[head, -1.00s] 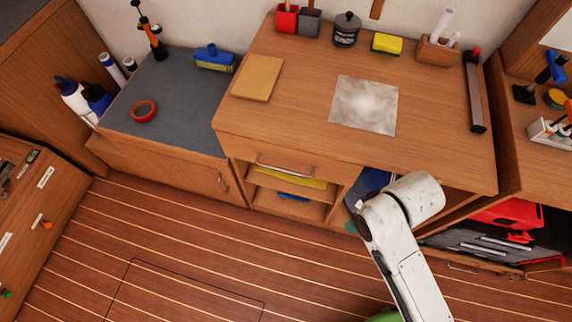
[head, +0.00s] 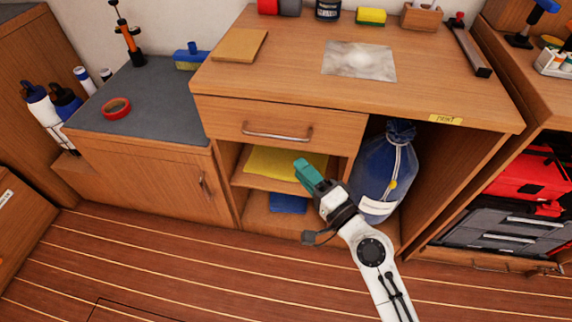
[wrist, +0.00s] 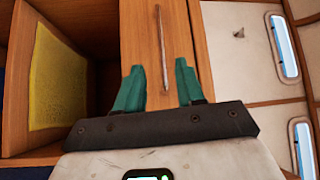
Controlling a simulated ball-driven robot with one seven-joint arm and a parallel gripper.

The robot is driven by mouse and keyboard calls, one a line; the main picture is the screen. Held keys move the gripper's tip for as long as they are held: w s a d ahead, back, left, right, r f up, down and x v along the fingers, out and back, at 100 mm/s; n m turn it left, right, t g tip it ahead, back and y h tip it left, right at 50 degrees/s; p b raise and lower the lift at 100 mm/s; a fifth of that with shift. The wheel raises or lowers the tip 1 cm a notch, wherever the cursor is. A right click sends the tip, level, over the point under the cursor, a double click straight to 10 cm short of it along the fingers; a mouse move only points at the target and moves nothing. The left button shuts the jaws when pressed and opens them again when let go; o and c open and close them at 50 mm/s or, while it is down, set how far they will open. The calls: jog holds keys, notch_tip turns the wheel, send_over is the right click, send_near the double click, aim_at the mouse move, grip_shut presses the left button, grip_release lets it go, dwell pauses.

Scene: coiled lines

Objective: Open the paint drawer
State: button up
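The drawer (head: 215,115) is a wooden front under the desk top, and it sits shut. Its metal bar handle (head: 277,135) runs across the front. A yellow label (head: 445,119), seeming to read "PAINT", is on the desk edge right of the drawer. My gripper (head: 302,170) is below and a little right of the handle, in front of the shelf opening. In the wrist view its two teal fingers (wrist: 158,70) are apart and empty. The handle (wrist: 162,45) shows beyond the fingertips, lined up between them, with no contact visible.
Below the drawer, open shelves hold a yellow cloth (head: 280,163) and a blue item (head: 288,204). A blue bag (head: 383,165) stands right of my gripper. A grey-topped cabinet (head: 150,105) is at left. The floor (head: 190,270) in front is clear.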

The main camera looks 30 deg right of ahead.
jog(key=r+p, duration=0.1)
jog(key=p, duration=0.1)
send_over(280, 141)
jog(key=s+a, duration=0.2)
jog(key=s, duration=0.2)
jog(key=shift+s+d+r+m+t+h, duration=0.1)
jog(key=shift+r+m+t+h, duration=0.05)
jog(key=shift+m+t+h, duration=0.2)
jog(key=shift+c, duration=0.3)
grip_shut()
